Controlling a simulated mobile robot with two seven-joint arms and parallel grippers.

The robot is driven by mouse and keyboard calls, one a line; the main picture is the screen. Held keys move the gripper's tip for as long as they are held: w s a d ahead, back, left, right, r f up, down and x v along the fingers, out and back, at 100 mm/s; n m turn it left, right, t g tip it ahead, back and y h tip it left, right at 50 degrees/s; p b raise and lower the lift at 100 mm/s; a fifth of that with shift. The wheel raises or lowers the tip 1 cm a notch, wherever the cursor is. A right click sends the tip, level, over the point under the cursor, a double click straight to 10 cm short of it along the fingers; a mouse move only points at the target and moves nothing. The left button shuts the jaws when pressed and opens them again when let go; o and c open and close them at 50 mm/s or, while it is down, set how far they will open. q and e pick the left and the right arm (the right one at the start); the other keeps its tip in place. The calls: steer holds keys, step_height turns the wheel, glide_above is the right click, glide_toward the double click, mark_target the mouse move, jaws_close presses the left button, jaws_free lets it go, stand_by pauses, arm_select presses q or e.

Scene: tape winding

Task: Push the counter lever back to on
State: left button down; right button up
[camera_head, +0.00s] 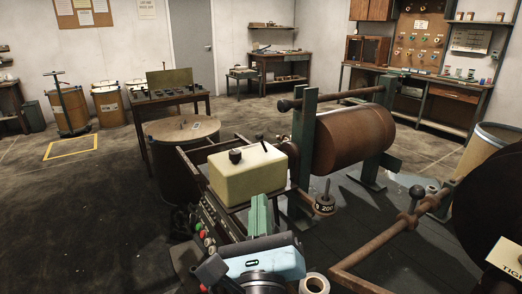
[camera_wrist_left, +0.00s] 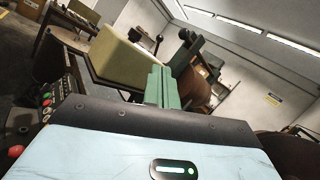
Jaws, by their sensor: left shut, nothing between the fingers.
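A cream box (camera_head: 247,172) stands on the machine frame in front of me, with a black knob (camera_head: 235,156) on its top. A short thin lever (camera_head: 261,141) with a dark tip rises near the box's far right edge; no on or off marking is readable. My left gripper (camera_head: 261,200) has its green fingers closed together and empty, in front of the box's near right side and below the lever. In the left wrist view the fingers (camera_wrist_left: 163,82) point up beside the box (camera_wrist_left: 118,56), and the lever (camera_wrist_left: 157,43) shows beyond them. They appear apart from the lever.
A brown drum (camera_head: 350,139) on green posts stands behind and right of the box. A control panel with buttons (camera_head: 204,233) lies left of my gripper. A rusty bar (camera_head: 382,236) crosses the right foreground.

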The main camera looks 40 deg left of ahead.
mark_target(260, 139)
arm_select(q)
steer(key=shift+w, duration=0.1)
steer(key=p+x, duration=0.1)
steer(key=x, duration=1.3)
